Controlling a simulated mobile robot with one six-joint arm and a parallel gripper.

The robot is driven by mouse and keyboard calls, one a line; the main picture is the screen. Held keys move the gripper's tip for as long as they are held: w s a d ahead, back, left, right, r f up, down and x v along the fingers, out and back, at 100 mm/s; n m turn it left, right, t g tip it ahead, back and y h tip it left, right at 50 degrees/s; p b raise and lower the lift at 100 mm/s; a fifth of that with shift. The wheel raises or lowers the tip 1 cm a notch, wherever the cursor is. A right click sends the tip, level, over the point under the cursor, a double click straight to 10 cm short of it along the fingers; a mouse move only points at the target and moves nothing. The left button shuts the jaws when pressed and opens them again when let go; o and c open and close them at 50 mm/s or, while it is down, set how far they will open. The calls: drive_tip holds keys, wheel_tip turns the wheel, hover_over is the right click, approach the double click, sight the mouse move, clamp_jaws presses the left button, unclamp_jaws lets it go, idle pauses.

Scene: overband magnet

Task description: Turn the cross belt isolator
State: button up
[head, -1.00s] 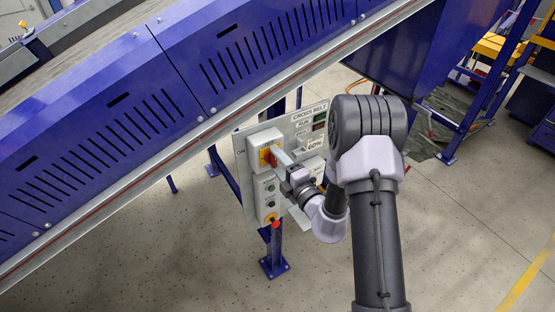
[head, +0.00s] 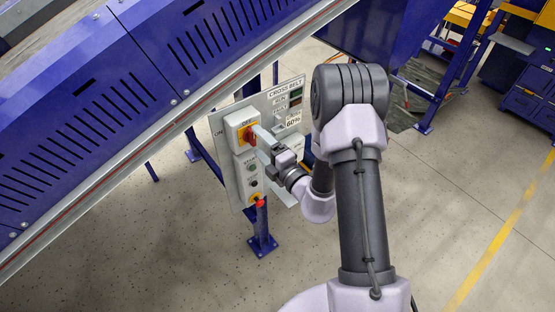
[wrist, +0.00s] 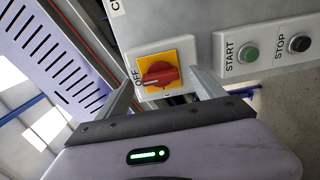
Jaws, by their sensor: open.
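The cross belt isolator is a red rotary handle on a yellow plate (head: 242,133), fixed to a pale box on the grey control panel (head: 273,98). "OFF" is printed above it and "ON" stands to the left in the head view. In the wrist view the red handle (wrist: 160,74) sits between my fingers, its length pointing toward the "OFF" label. My gripper (head: 260,140) is at the front of the handle, and in the wrist view my gripper (wrist: 163,83) is open, with gaps on both sides. Whether a fingertip touches the plate is unclear.
A START button (wrist: 251,54) and a STOP button (wrist: 300,44) are beside the isolator. A red emergency stop (head: 260,203) is at the panel's lower edge. The floor in front is clear.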

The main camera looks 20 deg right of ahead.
drive_tip(key=p+v, duration=0.1)
drive_tip(key=v, duration=1.4)
drive_tip(key=shift+p, duration=0.3)
